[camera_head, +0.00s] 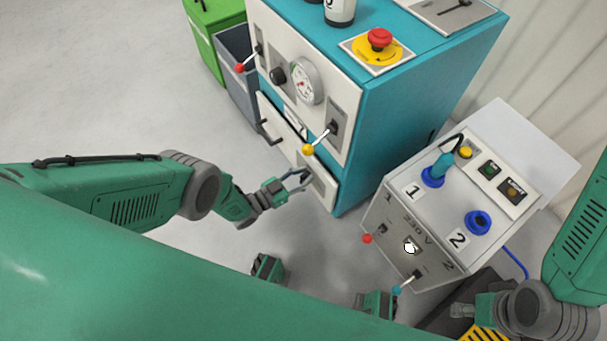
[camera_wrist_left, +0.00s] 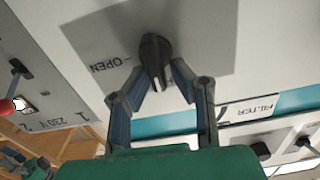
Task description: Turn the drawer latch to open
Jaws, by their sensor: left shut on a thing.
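The drawer (camera_head: 283,146) is the pale lower front of the teal cabinet (camera_head: 395,125), with a dark bar handle (camera_head: 270,132). Its latch (camera_wrist_left: 155,56) is a dark knob on the pale front in the left wrist view, with an OPEN label (camera_wrist_left: 110,64) beside it, upside down there. My left gripper (camera_head: 300,180) is at the right end of the drawer front. In the left wrist view its two fingers are closed on either side of the latch, covering part of it. My right gripper (camera_head: 464,311) is low at the right, small and partly dark; its fingers are unclear.
Above the drawer, a yellow-tipped lever (camera_head: 308,149) and a red-tipped lever (camera_head: 240,68) stick out. A gauge (camera_head: 307,80) sits between them. A white 230 V box (camera_head: 447,225) with sockets and small levers stands right of the cabinet. Floor at the left is clear.

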